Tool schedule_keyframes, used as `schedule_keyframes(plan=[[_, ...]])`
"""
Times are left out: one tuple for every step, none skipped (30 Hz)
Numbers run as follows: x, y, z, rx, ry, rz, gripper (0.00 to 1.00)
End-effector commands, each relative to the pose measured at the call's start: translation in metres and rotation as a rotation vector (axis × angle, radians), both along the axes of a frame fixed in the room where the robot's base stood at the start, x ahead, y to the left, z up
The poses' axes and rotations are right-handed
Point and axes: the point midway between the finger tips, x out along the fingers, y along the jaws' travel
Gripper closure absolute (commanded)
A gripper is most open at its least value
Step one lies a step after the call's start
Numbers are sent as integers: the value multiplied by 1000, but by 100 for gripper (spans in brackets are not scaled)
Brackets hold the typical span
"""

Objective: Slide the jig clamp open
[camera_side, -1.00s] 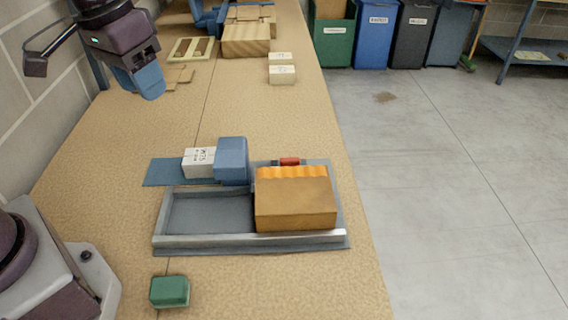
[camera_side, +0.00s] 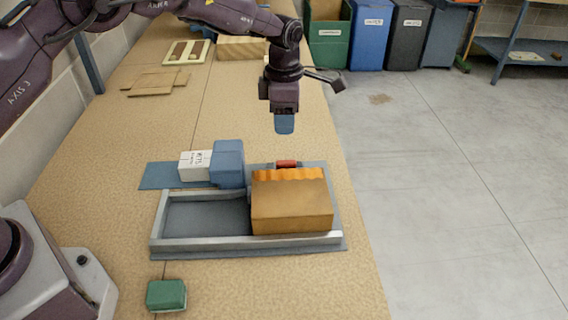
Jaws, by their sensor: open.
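The jig is a grey tray (camera_side: 200,241) with raised rails, lying near the bench's right edge. A brown block with an orange wavy top (camera_side: 291,208) fills its right part; its left part is empty. A blue block (camera_side: 228,163) stands at the tray's back edge, beside a white lettered block (camera_side: 194,165) on a blue strip (camera_side: 157,176). A small red piece (camera_side: 287,164) shows behind the brown block, partly hidden. I cannot tell which part is the sliding clamp. My gripper (camera_side: 284,124) points down, open and empty, above and beyond the red piece, apart from it.
A green block (camera_side: 167,295) lies at the front left. Flat brown pieces (camera_side: 155,82), a slotted frame (camera_side: 187,52) and a wooden block (camera_side: 241,48) lie at the back. The bench's middle is clear. Bins (camera_side: 367,37) stand on the floor beyond.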

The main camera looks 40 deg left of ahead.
Motion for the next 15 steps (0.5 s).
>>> schedule_keyframes(plan=[[0, 0, 0, -1, 2, 35, 55], [0, 0, -1, 0, 3, 52, 55], [-1, 0, -2, 0, 3, 65, 55], [-1, 0, -4, 0, 3, 72, 55], [-1, 0, -6, 0, 3, 75, 55], [-1, 0, -10, 0, 4, 77, 55], [-1, 0, -14, 1, 5, 76, 55], [-1, 0, -18, 0, 6, 76, 55], [-1, 1, -26, 0, 6, 75, 55], [-2, 0, -31, 0, 7, 75, 55], [-1, 0, -37, 1, 6, 74, 55], [-2, 0, -46, 0, 7, 74, 55], [-2, 0, -53, 0, 7, 74, 55], [-2, 1, -59, 1, 6, 74, 55], [-1, 1, -68, 0, 7, 74, 55]])
